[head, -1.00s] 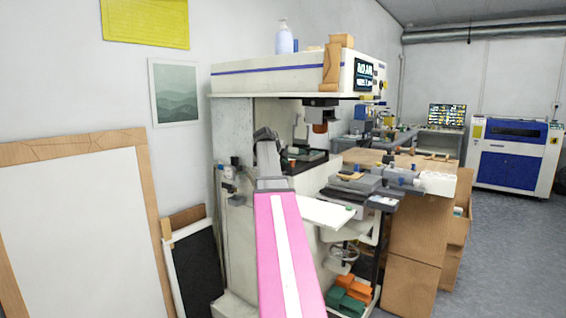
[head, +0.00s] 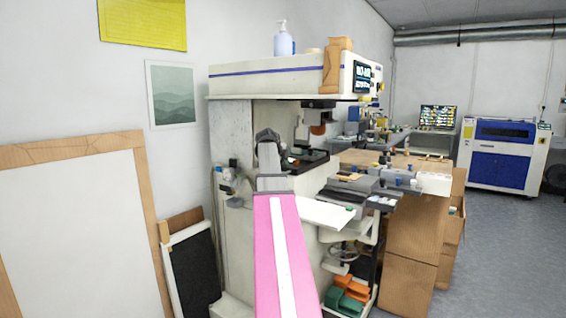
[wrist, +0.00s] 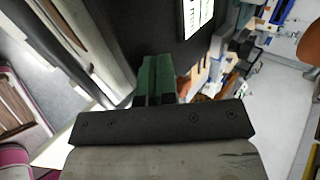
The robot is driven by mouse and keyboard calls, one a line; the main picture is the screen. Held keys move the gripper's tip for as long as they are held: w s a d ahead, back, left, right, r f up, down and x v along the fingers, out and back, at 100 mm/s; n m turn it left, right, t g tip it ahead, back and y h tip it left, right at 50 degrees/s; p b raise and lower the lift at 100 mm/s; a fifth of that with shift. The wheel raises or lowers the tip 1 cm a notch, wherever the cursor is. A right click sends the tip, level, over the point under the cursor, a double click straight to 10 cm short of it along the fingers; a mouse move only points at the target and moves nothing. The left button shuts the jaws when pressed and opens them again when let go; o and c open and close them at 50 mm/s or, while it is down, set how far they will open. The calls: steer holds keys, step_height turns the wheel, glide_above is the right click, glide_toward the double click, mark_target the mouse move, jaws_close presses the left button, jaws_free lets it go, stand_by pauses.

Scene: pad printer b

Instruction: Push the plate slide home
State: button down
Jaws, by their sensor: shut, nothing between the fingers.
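The pad printer (head: 285,82) stands against the wall, with an orange-brown pad (head: 317,129) hanging under its head. Below the pad is a dark slide (head: 312,164) on the printer's bed, partly hidden by my arm; I take it for the plate slide. In the wrist view a dark surface (wrist: 150,28) lies ahead of the fingers, with a pale label or plate (wrist: 197,14) on it. My gripper (head: 267,138) is beside the bed, left of the slide in the head view. Its green fingers (wrist: 157,68) are shut and empty. Contact with the slide cannot be told.
A white shelf (head: 322,212) juts out below the bed, right of my arm. A grey fixture (head: 345,191) and cardboard boxes (head: 412,240) stand to the right. Framed boards (head: 75,220) lean on the left wall. Open floor (head: 495,240) lies at the far right.

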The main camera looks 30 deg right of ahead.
steer(key=v, duration=1)
steer(key=a+f+n+y, duration=0.1)
steer(key=a+f+n, duration=0.45)
steer(key=f, duration=0.35)
steer(key=s+a+f+n+y, duration=0.15)
steer(key=a+f+n, duration=0.25)
steer(key=a+f, duration=0.45)
steer(key=a+f+n+y, duration=0.2)
steer(key=a+f+n, duration=0.3)
steer(key=f, duration=0.6)
steer(key=s+a+f+n+g+y, duration=0.1)
steer(key=s+a+f+n+y, duration=0.1)
steer(key=s+a+f+n, duration=0.6)
steer(key=s+a+f+n+g+y, duration=0.2)
steer(key=s+a+f+n, duration=0.6)
steer(key=a+f, duration=0.4)
step_height(320, 180, down, 4)
steer(key=shift+s+a+n+g, duration=0.3)
steer(key=shift+s+a+n, duration=0.1)
steer(key=shift+n, duration=0.05)
